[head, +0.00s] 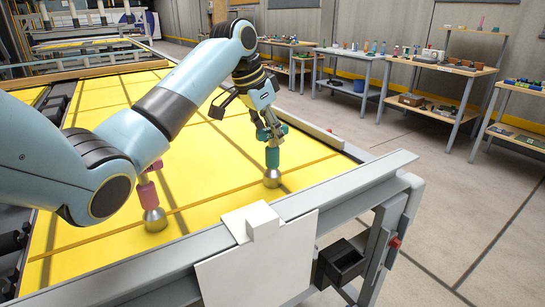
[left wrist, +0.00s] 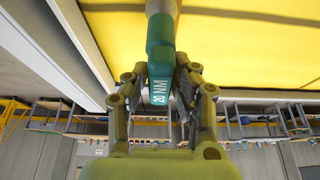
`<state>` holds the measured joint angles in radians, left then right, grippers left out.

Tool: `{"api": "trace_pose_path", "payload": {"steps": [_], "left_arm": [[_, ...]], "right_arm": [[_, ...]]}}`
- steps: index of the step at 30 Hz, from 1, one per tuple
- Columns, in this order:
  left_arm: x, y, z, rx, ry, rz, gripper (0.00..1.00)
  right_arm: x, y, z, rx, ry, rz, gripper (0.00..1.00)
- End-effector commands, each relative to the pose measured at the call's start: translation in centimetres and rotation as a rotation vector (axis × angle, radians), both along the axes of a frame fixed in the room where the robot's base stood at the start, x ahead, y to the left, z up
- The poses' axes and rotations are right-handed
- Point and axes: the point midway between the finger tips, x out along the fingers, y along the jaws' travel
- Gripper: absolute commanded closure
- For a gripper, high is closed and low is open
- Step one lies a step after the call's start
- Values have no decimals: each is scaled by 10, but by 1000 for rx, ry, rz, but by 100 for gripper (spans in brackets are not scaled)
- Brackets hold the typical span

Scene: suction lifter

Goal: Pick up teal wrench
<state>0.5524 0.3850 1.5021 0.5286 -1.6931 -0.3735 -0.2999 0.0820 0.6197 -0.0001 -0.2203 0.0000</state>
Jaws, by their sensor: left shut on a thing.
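The teal wrench (head: 272,157) stands upright on the yellow surface near its front right edge, with a silver metal foot at its lower end. My left gripper (head: 270,131) comes down from above and is shut on its upper part. In the left wrist view the teal wrench (left wrist: 160,60) is between the fingers of my left gripper (left wrist: 164,90), and its label reads 20 NM. A pink tool (head: 147,194) with a similar silver foot stands to the left, partly hidden behind my left arm. My right gripper is not in view.
The yellow surface (head: 215,165) is otherwise mostly clear around the two tools. A grey frame rail (head: 345,188) with a white panel (head: 260,265) runs along the near edge. Side tables (head: 440,65) with many small items stand at the right back, beyond open floor.

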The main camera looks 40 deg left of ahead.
Motion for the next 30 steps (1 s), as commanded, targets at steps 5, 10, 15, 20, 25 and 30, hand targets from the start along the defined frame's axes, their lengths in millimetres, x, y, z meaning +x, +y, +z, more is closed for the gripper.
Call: {"api": "trace_pose_path", "payload": {"steps": [5,10,15,20,25,30], "left_arm": [[1,0,5,0,-2,0,100],[1,0,22,1,-6,-1,100],[-2,-9,46,-2,-6,-4,100],[-18,-43,68,-3,-7,-4,100],[-35,-75,97,-2,1,-2,100],[-43,-94,109,-2,-1,-1,100]], "right_arm": [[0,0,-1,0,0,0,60],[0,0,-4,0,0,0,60],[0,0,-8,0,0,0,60],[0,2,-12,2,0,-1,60],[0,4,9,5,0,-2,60],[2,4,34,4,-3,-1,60]]}}
